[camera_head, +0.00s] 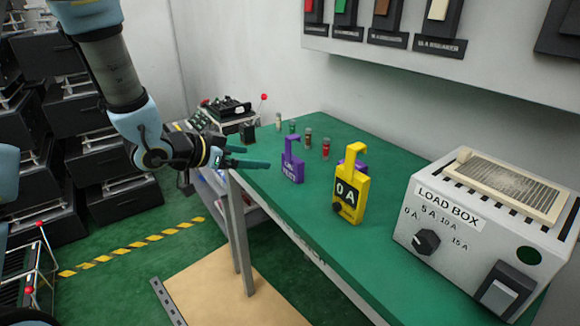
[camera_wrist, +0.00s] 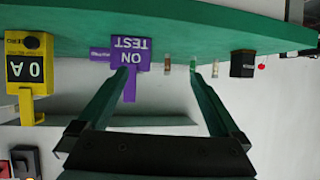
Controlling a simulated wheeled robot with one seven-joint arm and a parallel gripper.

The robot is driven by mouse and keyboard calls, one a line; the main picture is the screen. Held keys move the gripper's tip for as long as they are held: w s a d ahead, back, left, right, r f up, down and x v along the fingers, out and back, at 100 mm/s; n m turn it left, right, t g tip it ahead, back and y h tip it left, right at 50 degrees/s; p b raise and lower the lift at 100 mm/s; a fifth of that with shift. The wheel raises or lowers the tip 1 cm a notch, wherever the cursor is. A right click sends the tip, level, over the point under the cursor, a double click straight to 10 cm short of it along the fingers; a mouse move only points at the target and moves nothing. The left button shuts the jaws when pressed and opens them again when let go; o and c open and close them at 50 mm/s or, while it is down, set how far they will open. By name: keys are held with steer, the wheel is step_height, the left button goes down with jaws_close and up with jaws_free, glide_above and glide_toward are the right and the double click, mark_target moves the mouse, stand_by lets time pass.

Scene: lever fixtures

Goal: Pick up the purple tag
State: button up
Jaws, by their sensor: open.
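A purple tag (camera_head: 292,170) with white lettering stands upright on the green table, its narrow hook pointing up. In the wrist view, which is upside down, the purple tag (camera_wrist: 131,50) reads "ON TEST". My gripper (camera_head: 266,157) is open and empty, just left of the tag in the head view and apart from it. In the wrist view my gripper (camera_wrist: 162,78) has its left finger overlapping the tag's picture, so the tag is not centred between the fingers. Another purple piece (camera_head: 362,166) is mostly hidden behind the yellow 0 A meter.
The yellow 0 A meter (camera_head: 349,190) stands right of the tag. The load box (camera_head: 480,225) fills the table's right end. Several small fuse-like cylinders (camera_head: 326,149) stand behind the tag near the wall. Green table (camera_head: 375,255) is bare in front of the load box.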

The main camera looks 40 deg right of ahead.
mark_target(287, 160)
steer(key=shift+m+g+h, duration=0.4)
steer(key=shift+m+g, duration=0.2)
steer(key=shift+g, duration=0.3)
steer(key=s+d, duration=0.2)
steer(key=s, duration=0.1)
steer(key=shift+s+d, duration=0.3)
steer(key=p+x, duration=0.1)
steer(key=x, duration=0.3)
steer(key=shift+s+d, duration=0.2)
steer(key=shift+d, duration=0.2)
steer(key=shift+p+x, duration=0.95)
steer(key=shift+x, duration=1.95)
steer(key=shift+c, duration=0.2)
steer(key=c, duration=1)
